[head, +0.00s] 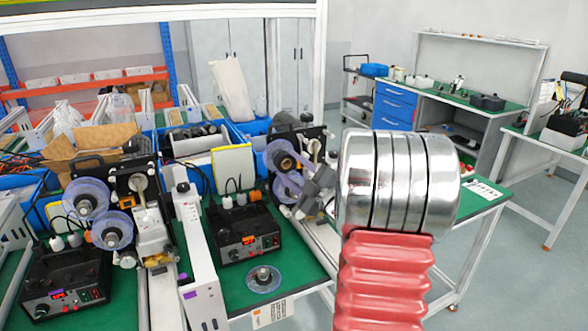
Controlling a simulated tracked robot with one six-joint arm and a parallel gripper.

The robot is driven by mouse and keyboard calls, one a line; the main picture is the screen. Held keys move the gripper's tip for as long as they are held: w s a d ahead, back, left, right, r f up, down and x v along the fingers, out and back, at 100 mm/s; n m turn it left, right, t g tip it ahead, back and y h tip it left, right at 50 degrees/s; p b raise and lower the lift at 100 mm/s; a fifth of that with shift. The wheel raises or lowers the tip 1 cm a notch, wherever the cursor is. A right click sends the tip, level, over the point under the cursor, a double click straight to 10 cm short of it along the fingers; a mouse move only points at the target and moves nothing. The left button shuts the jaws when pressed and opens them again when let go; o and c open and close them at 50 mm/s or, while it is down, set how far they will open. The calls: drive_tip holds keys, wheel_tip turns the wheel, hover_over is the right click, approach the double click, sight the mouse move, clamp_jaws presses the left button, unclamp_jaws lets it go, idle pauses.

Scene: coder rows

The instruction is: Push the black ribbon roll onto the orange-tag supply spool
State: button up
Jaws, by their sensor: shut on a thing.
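The black ribbon roll (284,161), dark with a brownish core, is at the upper spool of the right coder (309,137). A translucent blue spool disc (271,151) shows around its edge. I cannot tell how far the roll sits on the spool. A second translucent disc (285,190) is just below. My grey gripper (302,178) is at the right side of the roll, shut on it; the fingertips are small and partly hidden. No orange tag is clear on the spool; an orange patch (248,239) shows on the black control box below.
A loose clear disc (263,278) lies on the green bench top. The left coder (120,170) carries two bluish discs. A white rail (200,255) stands between the coders. My arm covers the right middle. Blue bins and a yellow-edged panel (232,161) crowd behind.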

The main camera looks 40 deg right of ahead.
drive_tip(key=shift+w+d, duration=0.2)
drive_tip(key=shift+w, duration=0.5)
drive_tip(key=shift+w+d, duration=0.2)
drive_tip(key=shift+w, duration=0.5)
idle(0.9)
drive_tip(key=o, duration=1.2)
drive_tip(key=shift+c, duration=0.2)
drive_tip(key=shift+s, duration=0.15)
drive_tip(key=s+a+f, duration=0.1)
drive_tip(key=s+f, duration=0.1)
drive_tip(key=s, duration=1.1)
drive_tip(key=shift+s, duration=0.2)
